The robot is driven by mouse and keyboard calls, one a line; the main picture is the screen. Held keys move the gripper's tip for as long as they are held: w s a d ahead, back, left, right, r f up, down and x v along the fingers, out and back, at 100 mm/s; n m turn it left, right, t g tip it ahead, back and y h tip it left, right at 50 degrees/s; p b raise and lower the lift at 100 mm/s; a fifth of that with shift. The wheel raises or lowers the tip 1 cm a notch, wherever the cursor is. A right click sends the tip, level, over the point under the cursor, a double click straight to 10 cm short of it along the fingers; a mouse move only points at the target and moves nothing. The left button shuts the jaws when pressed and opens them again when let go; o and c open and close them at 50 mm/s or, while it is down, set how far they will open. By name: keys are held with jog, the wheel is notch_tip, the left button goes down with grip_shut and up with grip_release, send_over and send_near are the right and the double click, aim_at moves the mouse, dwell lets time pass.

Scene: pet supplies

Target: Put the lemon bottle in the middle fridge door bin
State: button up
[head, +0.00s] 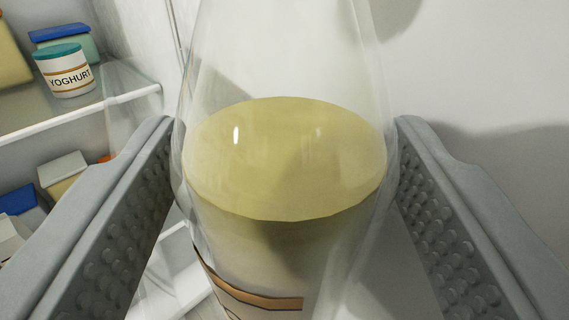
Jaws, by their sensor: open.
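A large clear bottle with pale yellow liquid (285,160) fills the middle of the head view. It looks like the lemon bottle, but only a slice of its label with a brown band (255,300) shows, and no name can be read. Its top and base are out of frame. My gripper (285,150) is open, with one grey studded finger on each side of the bottle. The fingertips are close to the glass; whether they touch it I cannot tell. The middle fridge door bin cannot be made out clearly; a pale rail (175,285) shows low behind the bottle.
At left, a fridge shelf (50,130) with a white front edge holds a yoghurt tub (65,72) and a blue-lidded box (58,33). Several boxes (62,172) stand on a lower shelf. A plain pale wall (480,70) is at right.

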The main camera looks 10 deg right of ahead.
jog(key=s+a, duration=0.2)
jog(key=s, duration=0.9)
jog(key=shift+s+r, duration=0.1)
jog(key=shift+r, duration=0.05)
jog(key=s+r+n+y, duration=0.1)
jog(key=s+r, duration=0.6)
jog(key=r, duration=0.3)
jog(key=s+r+y, duration=0.1)
jog(key=s+r, duration=0.5)
jog(key=r, duration=0.3)
jog(key=s+r, duration=0.5)
jog(key=s, duration=0.6)
jog(key=s+r, duration=0.6)
jog(key=s, duration=0.5)
jog(key=shift+s+r+n+y, duration=0.15)
jog(key=shift+s+n+y, duration=0.2)
jog(key=shift+n+y, duration=0.05)
jog(key=shift+c, duration=0.4)
